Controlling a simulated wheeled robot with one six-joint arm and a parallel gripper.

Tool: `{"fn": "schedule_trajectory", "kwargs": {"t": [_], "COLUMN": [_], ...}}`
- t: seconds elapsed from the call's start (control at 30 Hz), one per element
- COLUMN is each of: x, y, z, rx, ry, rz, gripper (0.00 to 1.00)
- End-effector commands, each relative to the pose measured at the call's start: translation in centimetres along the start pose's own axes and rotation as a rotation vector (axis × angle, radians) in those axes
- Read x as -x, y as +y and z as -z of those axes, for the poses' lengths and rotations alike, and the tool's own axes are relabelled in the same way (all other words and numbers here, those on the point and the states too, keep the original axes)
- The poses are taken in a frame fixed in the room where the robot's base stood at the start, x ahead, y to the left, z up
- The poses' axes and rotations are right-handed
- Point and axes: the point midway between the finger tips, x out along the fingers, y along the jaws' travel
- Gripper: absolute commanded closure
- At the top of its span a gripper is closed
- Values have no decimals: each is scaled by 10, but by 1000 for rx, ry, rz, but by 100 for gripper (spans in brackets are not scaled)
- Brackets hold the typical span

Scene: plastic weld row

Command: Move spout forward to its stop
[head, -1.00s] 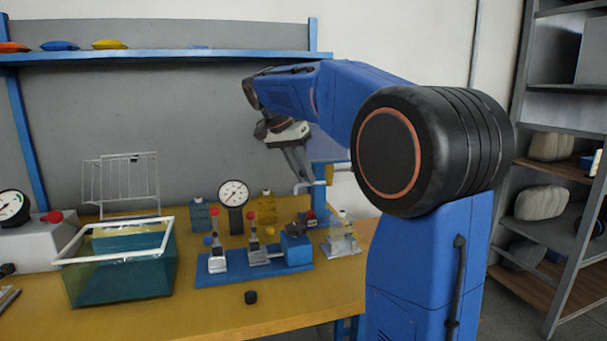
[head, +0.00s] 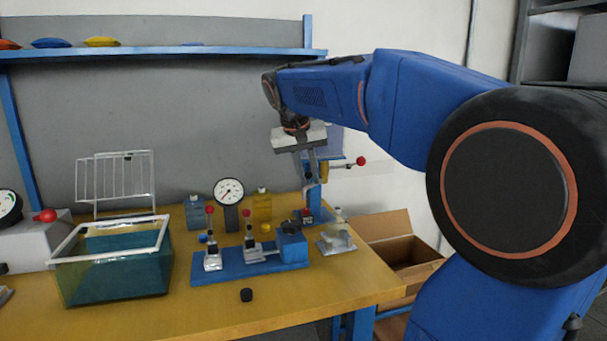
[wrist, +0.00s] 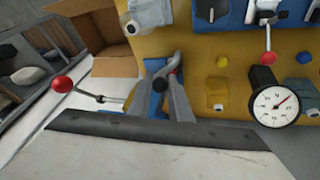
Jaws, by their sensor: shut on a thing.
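The spout is a grey bent metal tube (wrist: 173,62) at the blue post (head: 315,205) on the back right of the bench. In the head view the spout (head: 312,185) shows only as a small curved end beside the post. My gripper (head: 310,178) points down at it from above. In the wrist view my gripper (wrist: 162,84) has its two fingers closed in around the tube, with a dark round end between them. The finger contact is partly hidden. The stop cannot be made out.
A red-knobbed lever (head: 361,161) sticks out right of the post. Left are a blue fixture (head: 235,270) with red-knobbed clamps, a gauge (head: 229,191) and a teal tank (head: 115,275). An open cardboard box (head: 400,255) is beyond the bench edge.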

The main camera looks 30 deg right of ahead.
Motion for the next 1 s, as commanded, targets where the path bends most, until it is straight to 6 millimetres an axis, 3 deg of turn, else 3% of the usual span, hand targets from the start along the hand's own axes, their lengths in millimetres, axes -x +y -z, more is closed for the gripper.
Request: {"fn": "schedule_trajectory", "kwargs": {"t": [0.43, 1.0], "x": [0, -7], "y": [31, 61], "z": [-14, -15], "rx": [365, 749], "ry": [79, 158], "rz": [153, 312], "gripper": [100, 100]}}
